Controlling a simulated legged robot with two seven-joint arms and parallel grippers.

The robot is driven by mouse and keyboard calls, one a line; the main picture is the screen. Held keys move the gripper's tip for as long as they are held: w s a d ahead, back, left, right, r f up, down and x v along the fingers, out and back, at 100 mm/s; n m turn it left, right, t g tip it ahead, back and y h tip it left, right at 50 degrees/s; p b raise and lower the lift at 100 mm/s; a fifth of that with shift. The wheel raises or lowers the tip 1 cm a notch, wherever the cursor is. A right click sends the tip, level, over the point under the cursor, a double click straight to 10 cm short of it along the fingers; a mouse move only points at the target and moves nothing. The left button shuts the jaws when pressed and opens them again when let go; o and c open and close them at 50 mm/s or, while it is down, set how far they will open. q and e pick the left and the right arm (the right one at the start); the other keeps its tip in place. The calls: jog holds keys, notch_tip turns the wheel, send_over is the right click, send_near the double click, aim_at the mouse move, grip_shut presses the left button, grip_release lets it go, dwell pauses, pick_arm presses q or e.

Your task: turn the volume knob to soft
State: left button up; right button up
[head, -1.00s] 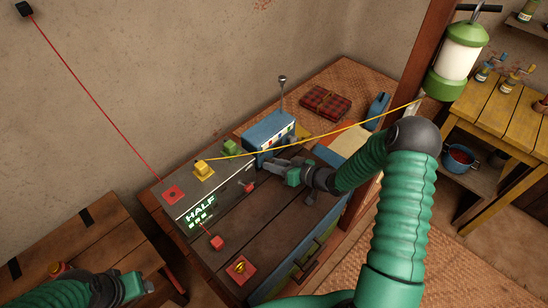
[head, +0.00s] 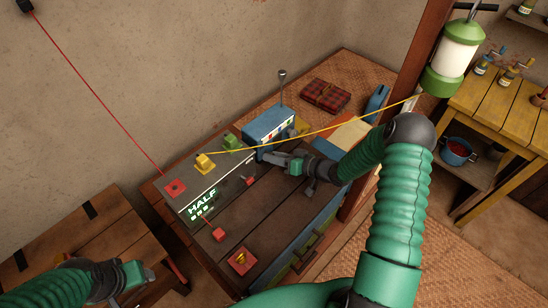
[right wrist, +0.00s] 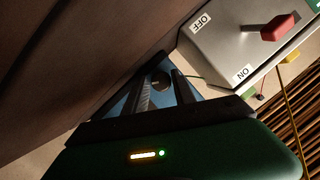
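A blue radio (head: 266,122) with a thin upright aerial stands on the dark wooden bench top. My right gripper (head: 262,153) is at the front of the radio, near its left end. In the right wrist view a small round dark knob (right wrist: 160,79) on the blue face shows between the tips of my right fingers (right wrist: 161,84). The fingers are apart, and I cannot tell whether they touch the knob. In the head view the knob is hidden by my gripper. My left gripper (head: 140,277) is at the lower left, away from the radio; its fingers are not clear.
A red lever (right wrist: 277,27) between OFF and ON is close to my right fingers. A yellow cord (head: 340,127) passes just above my right gripper.

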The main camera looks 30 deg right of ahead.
jog(key=shift+d+f, duration=0.1)
jog(key=b+v, duration=0.1)
jog(key=v, duration=1.5)
jog(key=shift+s+d, duration=0.15)
jog(key=shift+s, duration=0.1)
